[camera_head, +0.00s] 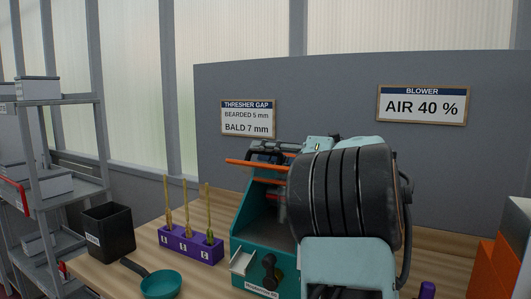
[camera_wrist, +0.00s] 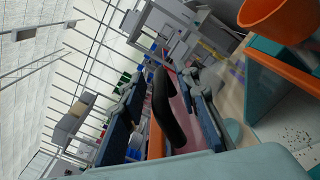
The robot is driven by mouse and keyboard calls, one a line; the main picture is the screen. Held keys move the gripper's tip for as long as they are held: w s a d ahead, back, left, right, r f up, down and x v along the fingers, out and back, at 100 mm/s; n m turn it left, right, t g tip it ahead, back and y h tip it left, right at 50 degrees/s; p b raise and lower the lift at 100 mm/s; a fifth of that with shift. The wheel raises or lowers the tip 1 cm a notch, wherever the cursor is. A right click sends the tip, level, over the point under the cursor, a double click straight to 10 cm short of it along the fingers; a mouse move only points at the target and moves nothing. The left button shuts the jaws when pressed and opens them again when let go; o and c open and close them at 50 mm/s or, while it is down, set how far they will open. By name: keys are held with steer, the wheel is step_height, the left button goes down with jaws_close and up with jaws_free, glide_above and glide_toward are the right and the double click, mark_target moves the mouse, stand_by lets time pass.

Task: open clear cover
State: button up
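The teal thresher (camera_head: 252,222) stands on the wooden bench, partly hidden by my arm. Orange bars (camera_head: 255,164) show at its top. My gripper (camera_head: 284,149) is at the top of the thresher, largely hidden by my arm in the head view. In the wrist view, my gripper (camera_wrist: 168,112) is open, with its blue-padded fingers on either side of a curved black handle (camera_wrist: 163,105). Gaps seem to show beside the handle. An orange strip (camera_wrist: 155,141) and a pinkish pane lie near it. I cannot clearly make out the clear cover.
A purple rack (camera_head: 190,247) with several wheat ears stands left of the thresher. A black bin (camera_head: 108,230) and a green pan (camera_head: 160,284) are farther left. Orange crates (camera_head: 499,268) are at the right. A grey panel with two signs stands behind. An orange container (camera_wrist: 281,16) shows in the wrist view.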

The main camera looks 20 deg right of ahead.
steer(key=shift+c, duration=0.3)
jaws_close()
steer(key=shift+w+d+r, duration=0.1)
